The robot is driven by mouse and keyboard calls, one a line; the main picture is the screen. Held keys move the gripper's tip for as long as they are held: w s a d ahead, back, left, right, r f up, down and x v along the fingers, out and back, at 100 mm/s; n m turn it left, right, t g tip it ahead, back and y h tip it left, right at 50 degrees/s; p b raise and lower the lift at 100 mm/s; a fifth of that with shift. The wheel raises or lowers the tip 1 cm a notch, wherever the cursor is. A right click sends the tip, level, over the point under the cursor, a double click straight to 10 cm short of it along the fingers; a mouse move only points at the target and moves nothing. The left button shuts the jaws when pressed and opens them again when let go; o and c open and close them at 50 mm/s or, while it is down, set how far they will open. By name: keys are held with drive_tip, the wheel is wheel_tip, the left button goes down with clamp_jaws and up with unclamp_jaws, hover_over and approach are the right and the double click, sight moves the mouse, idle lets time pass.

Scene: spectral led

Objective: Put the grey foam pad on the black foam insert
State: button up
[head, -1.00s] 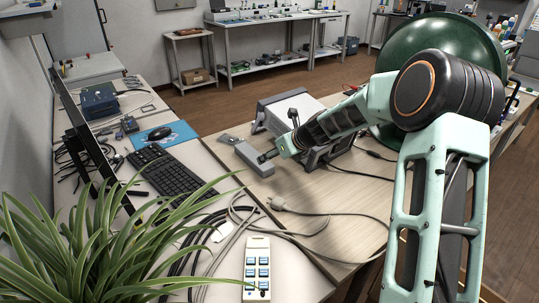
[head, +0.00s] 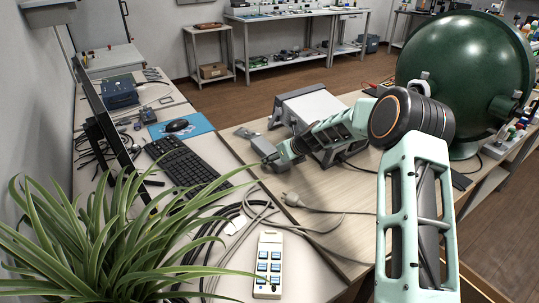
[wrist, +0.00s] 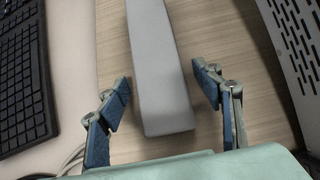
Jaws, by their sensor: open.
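A long, smooth light-grey block (wrist: 160,70) lies on the wooden table in the wrist view; it may be the grey foam pad, but I cannot tell its material. My gripper (wrist: 165,88) is open, with one blue-padded finger on each side of the block and a gap on both sides. In the head view my gripper (head: 271,160) is low over the block's near end, and the block (head: 262,146) is partly hidden by it. I cannot make out the black foam insert in either view.
A grey-white instrument case (head: 303,108) stands close to the right of my gripper. A black keyboard (head: 186,168) is to the left. A cable with a plug (head: 291,198) and a white power strip (head: 268,262) lie nearer. A large green sphere (head: 462,75) stands at right.

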drive_tip(key=shift+c, duration=0.4)
drive_tip(key=c, duration=1)
